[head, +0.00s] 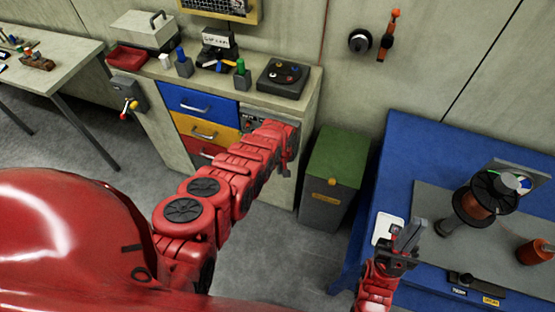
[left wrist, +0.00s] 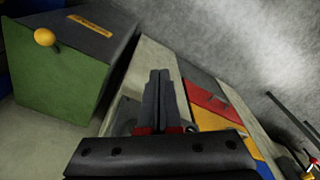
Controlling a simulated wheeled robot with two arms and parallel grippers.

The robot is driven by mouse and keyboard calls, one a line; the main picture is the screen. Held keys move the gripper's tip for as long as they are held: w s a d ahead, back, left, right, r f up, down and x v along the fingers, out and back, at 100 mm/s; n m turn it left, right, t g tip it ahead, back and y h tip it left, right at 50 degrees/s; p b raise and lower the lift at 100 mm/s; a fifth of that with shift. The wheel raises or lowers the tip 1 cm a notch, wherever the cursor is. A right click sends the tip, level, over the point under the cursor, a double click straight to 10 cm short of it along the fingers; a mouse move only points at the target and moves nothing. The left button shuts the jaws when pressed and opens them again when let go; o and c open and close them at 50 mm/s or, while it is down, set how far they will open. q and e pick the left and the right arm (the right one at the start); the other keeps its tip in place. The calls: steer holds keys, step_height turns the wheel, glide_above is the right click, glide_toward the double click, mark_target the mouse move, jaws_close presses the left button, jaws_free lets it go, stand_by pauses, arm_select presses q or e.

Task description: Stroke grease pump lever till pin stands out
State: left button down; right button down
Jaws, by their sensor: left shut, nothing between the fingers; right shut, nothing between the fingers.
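I cannot tell for certain which fixture is the grease pump. A grey box (head: 128,92) on the left end of the cabinet carries a short lever with red and yellow knobs (head: 130,105); no pin can be made out. My left gripper (head: 286,168) is at the cabinet's right front, well away from that box, pointing down. In the left wrist view its fingers (left wrist: 160,100) are shut and empty. My right gripper (head: 408,238) is shut and empty over the blue table's left part, near a white plate (head: 388,228).
The cabinet has blue (head: 198,103), yellow and red drawers; a panel beside them is partly hidden by my left arm. A green bin (head: 338,160) with a yellow knob stands right of it. The blue table (head: 405,150) holds a spool (head: 482,200). An orange handle (head: 388,38) hangs on the wall.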

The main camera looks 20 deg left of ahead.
arm_select(q)
step_height(320, 180, up, 17)
steer(key=s+p, duration=0.1)
steer(key=p, duration=0.2)
steer(key=shift+s+d+r+p, duration=0.25)
steer(key=shift+d+p, duration=0.1)
steer(key=shift+d, duration=0.1)
steer(key=shift+f, duration=0.1)
stand_by(1.3)
